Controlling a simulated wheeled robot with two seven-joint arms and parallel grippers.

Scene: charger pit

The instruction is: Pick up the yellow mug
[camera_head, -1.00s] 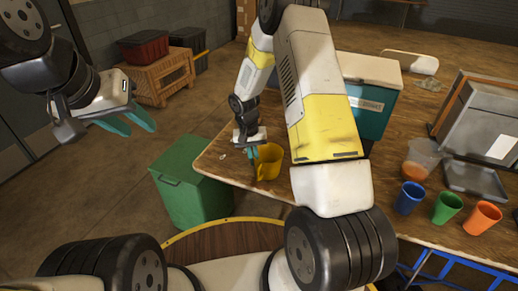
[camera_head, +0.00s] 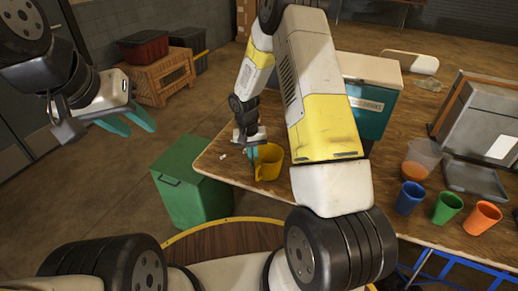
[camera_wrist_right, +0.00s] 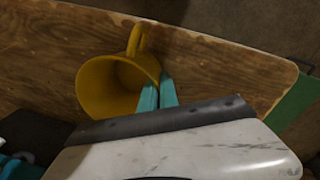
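The yellow mug (camera_head: 268,163) is at the table's near left corner. In the right wrist view the mug (camera_wrist_right: 105,88) shows its open mouth, with its handle pointing up in the picture. My right gripper (camera_head: 253,155) is at the mug's left rim. In the right wrist view its teal fingers (camera_wrist_right: 159,88) are close together, one inside the mouth and one outside, with the rim wall between them. I cannot tell whether the mug's base touches the table. My left gripper (camera_head: 140,130) is open and empty, held over the floor at the left.
The wooden table (camera_head: 225,172) also holds blue (camera_head: 409,198), green (camera_head: 447,208) and orange (camera_head: 482,217) cups, a clear container (camera_head: 421,160), a grey tray (camera_head: 474,180) and a teal cooler (camera_head: 372,112). A green bin (camera_head: 192,190) stands beside the table's left end.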

